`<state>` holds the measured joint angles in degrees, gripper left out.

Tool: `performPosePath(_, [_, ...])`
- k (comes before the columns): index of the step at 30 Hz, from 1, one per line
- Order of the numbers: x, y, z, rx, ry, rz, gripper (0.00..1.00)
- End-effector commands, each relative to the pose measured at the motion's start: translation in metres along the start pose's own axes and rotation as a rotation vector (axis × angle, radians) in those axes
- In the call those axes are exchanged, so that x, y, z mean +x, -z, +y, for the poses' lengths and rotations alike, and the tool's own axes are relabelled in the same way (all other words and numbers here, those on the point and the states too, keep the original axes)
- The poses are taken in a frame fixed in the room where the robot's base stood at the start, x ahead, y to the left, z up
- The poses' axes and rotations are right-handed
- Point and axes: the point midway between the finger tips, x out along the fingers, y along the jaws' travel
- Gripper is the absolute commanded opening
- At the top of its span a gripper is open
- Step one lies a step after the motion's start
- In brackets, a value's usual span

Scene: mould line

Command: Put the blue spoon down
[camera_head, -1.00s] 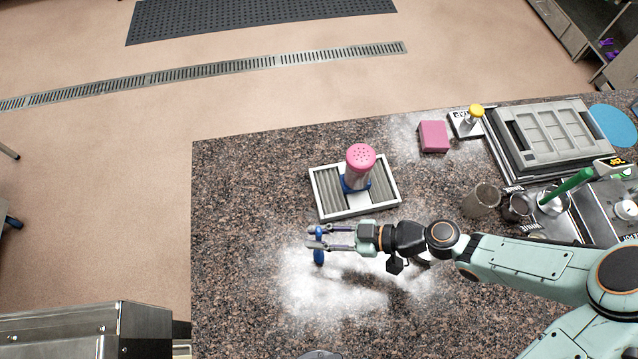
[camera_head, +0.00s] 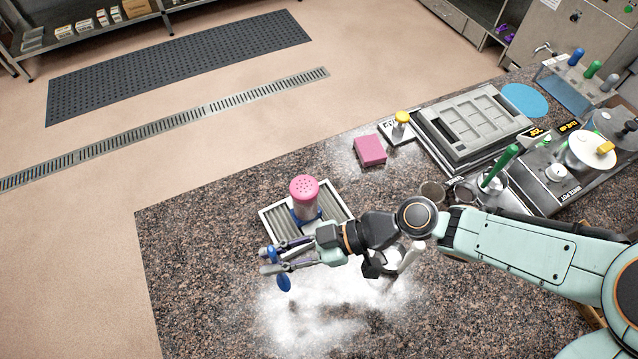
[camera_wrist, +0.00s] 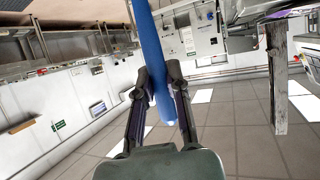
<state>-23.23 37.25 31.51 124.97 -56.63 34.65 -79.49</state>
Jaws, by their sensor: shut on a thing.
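The blue spoon (camera_head: 283,281) is held between the fingers of my gripper (camera_head: 270,261), over the left part of the counter beside a white powdery patch. In the wrist view the spoon's long blue shaft (camera_wrist: 150,50) runs down between the two dark fingers of my gripper (camera_wrist: 158,88). My gripper is shut on it. Only short parts of the spoon show past the fingers in the head view. I cannot tell from there how high it is above the counter.
A pink-topped shaker (camera_head: 305,200) stands on a ridged tray (camera_head: 272,214) just behind my gripper. A pink block (camera_head: 370,150), a yellow-knobbed item (camera_head: 402,120) and a grey mould (camera_head: 472,125) lie farther back. The powdered counter (camera_head: 310,325) in front is clear.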

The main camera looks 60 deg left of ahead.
Motion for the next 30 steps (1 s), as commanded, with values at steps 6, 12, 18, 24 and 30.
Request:
performPosePath(6, [-0.001, 0.003, 0.008, 0.023, -0.057, 0.0, 0.0])
performPosePath(12, [-0.007, -0.005, 0.047, 0.125, -0.299, 0.001, 0.0])
performPosePath(18, [-0.06, -0.031, 0.098, 0.279, -0.674, 0.0, 0.0])
performPosePath(24, [-0.151, -0.062, 0.124, 0.428, -1.046, -0.001, 0.0])
performPosePath(30, [-0.27, -0.095, 0.11, 0.579, -1.419, -0.002, 0.0])
